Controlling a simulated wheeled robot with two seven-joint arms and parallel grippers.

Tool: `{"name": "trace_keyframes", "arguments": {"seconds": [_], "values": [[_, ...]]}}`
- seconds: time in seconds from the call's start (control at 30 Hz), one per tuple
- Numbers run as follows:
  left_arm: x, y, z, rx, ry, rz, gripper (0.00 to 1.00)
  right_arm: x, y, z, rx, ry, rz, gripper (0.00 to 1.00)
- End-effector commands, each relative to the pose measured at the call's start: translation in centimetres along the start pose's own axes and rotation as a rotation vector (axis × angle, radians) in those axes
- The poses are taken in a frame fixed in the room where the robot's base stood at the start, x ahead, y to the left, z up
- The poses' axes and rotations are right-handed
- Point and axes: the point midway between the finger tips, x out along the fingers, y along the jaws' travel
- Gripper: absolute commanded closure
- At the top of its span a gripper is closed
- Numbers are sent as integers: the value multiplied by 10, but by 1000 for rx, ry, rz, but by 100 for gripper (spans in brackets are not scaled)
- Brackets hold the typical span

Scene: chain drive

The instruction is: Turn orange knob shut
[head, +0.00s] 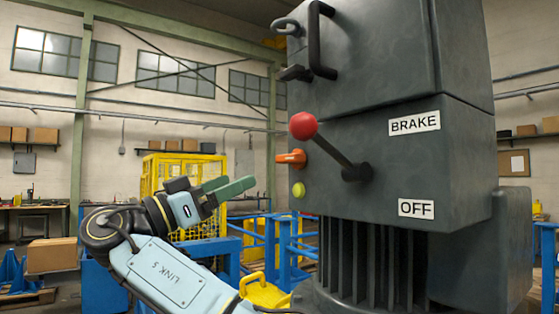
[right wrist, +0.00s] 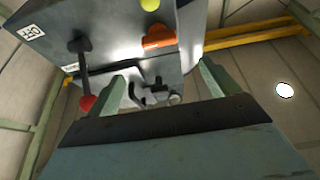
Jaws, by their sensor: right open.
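The orange knob (head: 291,158) sits on the left face of the dark grey machine housing (head: 460,160), its handle lying roughly level. It also shows in the right wrist view (right wrist: 159,40), ahead of my fingers and unobstructed. My right gripper (head: 240,186) has green fingers and is left of the knob and a little lower in the head view, clear of it. In the right wrist view its two fingers (right wrist: 162,76) stand wide apart with nothing between them touching. My left gripper is not in view.
A black lever with a red ball (head: 303,125) projects near the knob, beside BRAKE and OFF labels. A yellow-green button (head: 298,190) is just below the knob. Black handles (head: 321,40) stick out above. A yellow cage (head: 180,175) and blue frames stand behind.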

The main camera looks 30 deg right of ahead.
Motion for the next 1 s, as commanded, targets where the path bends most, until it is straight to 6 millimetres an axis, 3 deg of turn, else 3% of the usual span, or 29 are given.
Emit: {"name": "trace_keyframes", "arguments": {"seconds": [0.17,0.6,0.8,1.0], "values": [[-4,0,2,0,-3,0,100,25,1,-1,2,1,5,13],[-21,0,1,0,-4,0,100,112,0,-1,-2,1,1,13],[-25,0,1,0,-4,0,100,129,0,0,-1,0,0,13],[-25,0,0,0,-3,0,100,131,0,0,-1,0,-2,13]]}}
